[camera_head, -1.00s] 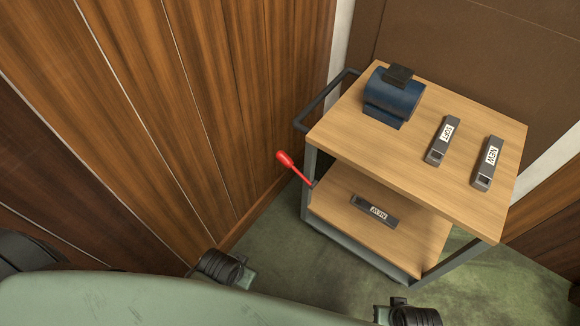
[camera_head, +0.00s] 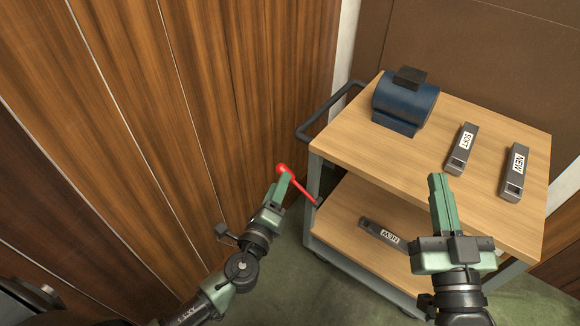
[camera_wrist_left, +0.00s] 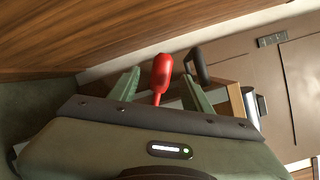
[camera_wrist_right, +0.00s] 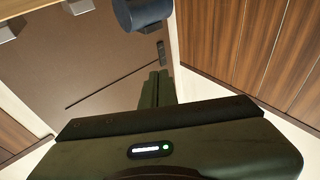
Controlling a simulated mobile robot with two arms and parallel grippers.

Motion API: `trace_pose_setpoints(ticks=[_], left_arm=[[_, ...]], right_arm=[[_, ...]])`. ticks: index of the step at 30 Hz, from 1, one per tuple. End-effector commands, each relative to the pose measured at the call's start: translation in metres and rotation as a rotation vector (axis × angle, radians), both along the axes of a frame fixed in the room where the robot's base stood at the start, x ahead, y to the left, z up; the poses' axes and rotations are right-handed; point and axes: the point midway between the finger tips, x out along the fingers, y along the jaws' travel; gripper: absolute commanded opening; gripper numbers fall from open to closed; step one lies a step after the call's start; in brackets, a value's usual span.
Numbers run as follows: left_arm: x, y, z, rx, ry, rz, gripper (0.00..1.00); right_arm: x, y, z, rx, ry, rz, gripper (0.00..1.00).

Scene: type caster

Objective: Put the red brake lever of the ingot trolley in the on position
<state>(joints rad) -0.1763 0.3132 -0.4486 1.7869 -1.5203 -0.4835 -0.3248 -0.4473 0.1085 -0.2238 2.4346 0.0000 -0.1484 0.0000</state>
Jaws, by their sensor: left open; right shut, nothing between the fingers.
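The red brake lever (camera_head: 299,185) sticks out from the left side of the ingot trolley (camera_head: 341,141), angled up and to the left with its knob at the upper end. My left gripper (camera_head: 282,182) is open at the lever's knob. In the left wrist view the red knob (camera_wrist_left: 161,72) stands between the two spread green fingers, with a gap visible on each side. My right gripper (camera_head: 440,180) is shut and empty, in front of the trolley's near side. In the right wrist view its fingers (camera_wrist_right: 156,88) are together.
On the trolley's top are a blue cylindrical device (camera_head: 404,101) and two labelled ingots (camera_head: 462,149) (camera_head: 515,172). Another ingot (camera_head: 384,235) lies on the lower shelf. A dark handle (camera_head: 328,112) juts from the left end. A wooden wall (camera_head: 190,110) stands close on the left.

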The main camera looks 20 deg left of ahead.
Motion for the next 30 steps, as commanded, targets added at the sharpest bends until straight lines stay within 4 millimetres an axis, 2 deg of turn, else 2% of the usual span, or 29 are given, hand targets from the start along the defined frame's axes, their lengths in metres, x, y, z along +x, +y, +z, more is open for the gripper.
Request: trace_pose_setpoints(ticks=[5, 12, 18, 28, 29, 30], left_arm=[[0.013, -0.007, -0.001, 0.044, -0.008, -0.029, 0.49], [0.052, -0.008, -0.001, 0.040, -0.008, -0.026, 0.49], [0.074, -0.008, -0.002, 0.038, -0.006, -0.026, 0.49], [0.079, -0.009, -0.002, 0.038, -0.005, -0.025, 0.49], [0.079, -0.008, -0.002, 0.038, -0.005, -0.025, 0.46], [0.079, -0.008, -0.002, 0.038, -0.005, -0.025, 0.35]], right_arm=[[-0.001, 0.000, 0.007, 0.008, -0.031, 0.002, 0.00], [-0.002, 0.001, 0.008, 0.011, -0.041, 0.002, 0.00], [-0.004, 0.001, 0.014, 0.019, -0.072, 0.004, 0.00], [-0.004, 0.001, 0.016, 0.021, -0.080, 0.004, 0.00], [-0.004, 0.001, 0.016, 0.021, -0.080, 0.004, 0.00], [-0.004, 0.001, 0.016, 0.021, -0.080, 0.004, 0.00]])
